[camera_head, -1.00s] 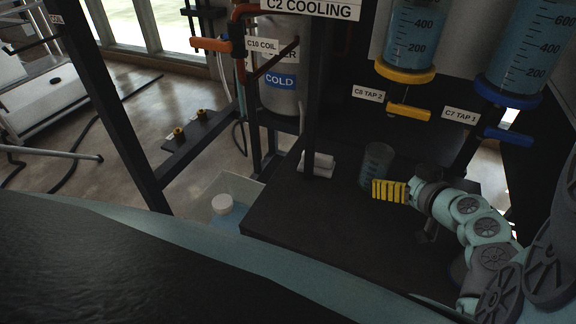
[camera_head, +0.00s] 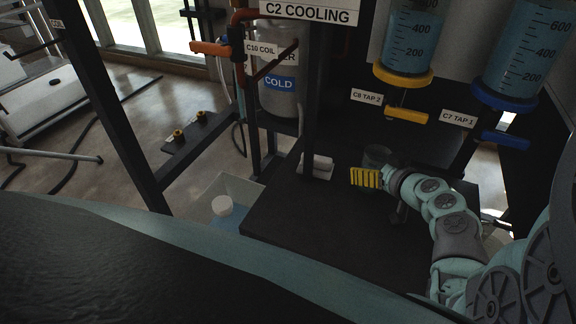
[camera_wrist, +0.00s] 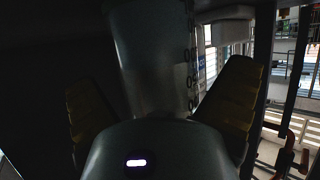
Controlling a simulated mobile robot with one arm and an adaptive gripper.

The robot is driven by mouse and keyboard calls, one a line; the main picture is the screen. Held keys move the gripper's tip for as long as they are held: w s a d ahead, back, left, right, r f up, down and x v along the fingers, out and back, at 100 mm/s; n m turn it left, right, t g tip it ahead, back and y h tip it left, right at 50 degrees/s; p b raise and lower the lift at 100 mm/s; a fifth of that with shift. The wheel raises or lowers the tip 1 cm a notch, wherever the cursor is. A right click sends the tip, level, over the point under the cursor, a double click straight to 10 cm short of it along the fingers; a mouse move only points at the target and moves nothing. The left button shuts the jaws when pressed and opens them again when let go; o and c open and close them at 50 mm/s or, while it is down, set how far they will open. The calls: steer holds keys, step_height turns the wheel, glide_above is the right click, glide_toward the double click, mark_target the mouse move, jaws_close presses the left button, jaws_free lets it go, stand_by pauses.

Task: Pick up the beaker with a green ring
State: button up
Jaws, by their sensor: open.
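A clear beaker (camera_head: 376,154) stands on the dark bench top in the head view, its lower part hidden behind my gripper. No green ring can be made out on it. My gripper (camera_head: 367,179) with yellow fingers is in front of the beaker, low over the bench. In the wrist view the beaker (camera_wrist: 153,55) is upright and lies between my two spread yellow fingers (camera_wrist: 162,82), with dark marks along its right side. The fingers are open, with gaps to the beaker on both sides. Its base is hidden by the gripper body.
The dark bench top (camera_head: 300,225) is mostly bare. Above it hang the yellow tap (camera_head: 406,114) and blue tap (camera_head: 505,139) under blue-filled cylinders. A tub (camera_head: 240,189) holds a white-capped bottle (camera_head: 222,206).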

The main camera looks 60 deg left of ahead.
steer(key=c, duration=1.4)
steer(key=shift+o, duration=0.2)
steer(key=shift+r, duration=0.15)
